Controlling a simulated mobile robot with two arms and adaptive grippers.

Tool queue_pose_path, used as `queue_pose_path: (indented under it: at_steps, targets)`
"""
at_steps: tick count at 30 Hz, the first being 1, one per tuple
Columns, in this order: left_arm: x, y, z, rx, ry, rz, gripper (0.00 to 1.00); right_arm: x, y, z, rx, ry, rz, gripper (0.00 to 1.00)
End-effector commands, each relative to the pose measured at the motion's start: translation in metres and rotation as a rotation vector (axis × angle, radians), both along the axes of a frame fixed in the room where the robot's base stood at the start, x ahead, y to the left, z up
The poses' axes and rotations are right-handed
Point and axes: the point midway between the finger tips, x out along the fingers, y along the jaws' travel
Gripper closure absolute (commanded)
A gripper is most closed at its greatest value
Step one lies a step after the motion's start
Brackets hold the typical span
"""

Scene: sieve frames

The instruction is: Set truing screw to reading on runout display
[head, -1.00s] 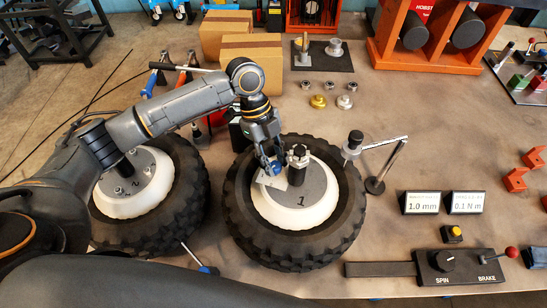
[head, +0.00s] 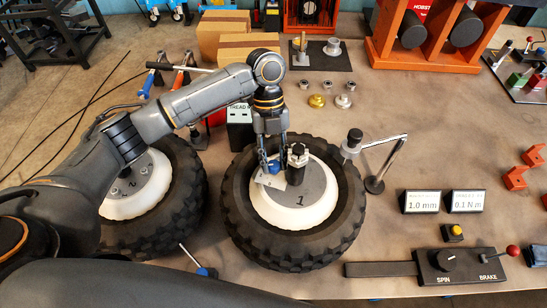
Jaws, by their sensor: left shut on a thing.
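My left gripper (head: 272,163) reaches down over wheel 1 and is shut on a blue knob (head: 274,168), which I take to be the truing screw. The knob sits by a small pale plate (head: 268,181) on the grey hub of wheel 1 (head: 241,214), left of the dark central shaft (head: 297,156). The fingers hide part of the knob. The runout display (head: 420,202) appears to be the left one, reading 1.0 mm; its heading is too small to read surely. My right gripper is not in view.
A second display (head: 466,202) reads 0.1 N m. A jointed arm with a probe (head: 353,141) stands at the wheel's right. A SPIN and BRAKE panel (head: 462,266) lies front right. Wheel 2 (head: 184,210) is at left. Cardboard boxes (head: 248,50) stand behind.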

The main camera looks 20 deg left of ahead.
Motion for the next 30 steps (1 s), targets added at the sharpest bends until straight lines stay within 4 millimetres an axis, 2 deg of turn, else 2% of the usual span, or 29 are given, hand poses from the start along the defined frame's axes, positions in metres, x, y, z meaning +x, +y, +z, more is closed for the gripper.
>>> queue_pose_path:
  at_steps: [11,12,15,25,30]
  targets:
    - [0.001,0.0,0.001,0.0,-0.004,-0.002,1.0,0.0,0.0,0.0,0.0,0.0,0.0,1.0]
    - [0.001,0.0,0.001,0.0,-0.004,-0.002,0.65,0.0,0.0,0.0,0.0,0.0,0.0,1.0]
    - [0.001,0.0,0.001,-0.001,-0.003,-0.001,0.48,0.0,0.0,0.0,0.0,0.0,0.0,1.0]
    - [0.001,0.0,0.001,-0.001,-0.002,-0.002,0.48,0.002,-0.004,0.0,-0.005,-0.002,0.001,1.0]
    - [0.006,0.002,0.014,-0.002,-0.004,-0.001,0.48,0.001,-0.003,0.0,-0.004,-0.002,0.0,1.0]
